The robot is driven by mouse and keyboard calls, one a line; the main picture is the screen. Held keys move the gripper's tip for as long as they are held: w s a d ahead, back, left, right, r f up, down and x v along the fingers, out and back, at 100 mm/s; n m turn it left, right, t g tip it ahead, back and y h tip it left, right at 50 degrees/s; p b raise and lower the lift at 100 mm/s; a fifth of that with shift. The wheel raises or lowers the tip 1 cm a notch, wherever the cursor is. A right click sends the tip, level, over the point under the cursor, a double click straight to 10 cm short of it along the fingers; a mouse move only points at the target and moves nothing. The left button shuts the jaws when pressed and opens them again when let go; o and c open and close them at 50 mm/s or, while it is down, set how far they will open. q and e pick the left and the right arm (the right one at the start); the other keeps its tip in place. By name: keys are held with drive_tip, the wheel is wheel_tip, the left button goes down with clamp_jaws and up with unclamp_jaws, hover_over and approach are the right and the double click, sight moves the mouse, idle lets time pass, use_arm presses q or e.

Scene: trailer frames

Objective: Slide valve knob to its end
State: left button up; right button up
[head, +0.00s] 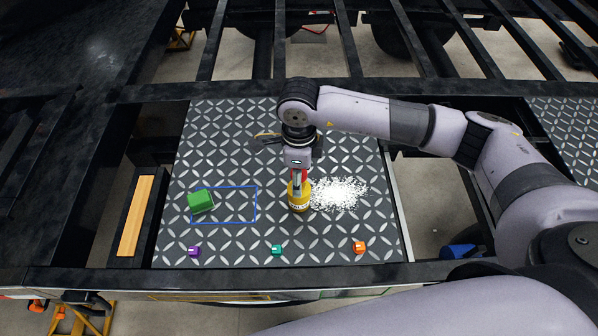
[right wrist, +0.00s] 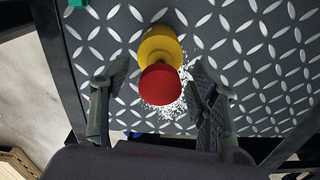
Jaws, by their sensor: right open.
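A yellow cylinder (head: 299,203) with a red part on top stands on the dark tread plate (head: 345,150). In the right wrist view its red rounded top (right wrist: 160,85) is in front of its yellow body (right wrist: 160,43). I cannot tell whether this red part is the valve knob; no other part clearly shows as one. My right gripper (head: 299,180) points down at the cylinder's top. In the right wrist view, its fingers (right wrist: 160,72) are open, one on each side of the red top, with visible gaps. My left gripper is not in view.
White granules (head: 340,193) lie right of the cylinder. A green block (head: 201,201) overlaps a blue outlined rectangle (head: 256,205) at left. Small purple (head: 194,251), teal (head: 277,250) and orange (head: 359,247) pieces line the plate's front. Dark frame beams surround the plate.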

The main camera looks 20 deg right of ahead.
drive_tip(key=shift+c, duration=0.4)
drive_tip(key=c, duration=1.2)
drive_tip(key=shift+o, duration=0.2)
drive_tip(key=shift+f, duration=0.2)
drive_tip(key=shift+f+b, duration=0.75)
drive_tip(key=shift+b, duration=0.25)
drive_tip(key=shift+s+f, duration=0.3)
drive_tip(key=shift+s, duration=0.05)
drive_tip(key=o, duration=1)
drive_tip(key=shift+c, duration=0.2)
drive_tip(key=shift+o, duration=1)
drive_tip(key=shift+w+f, duration=0.1)
drive_tip(key=shift+w, duration=0.15)
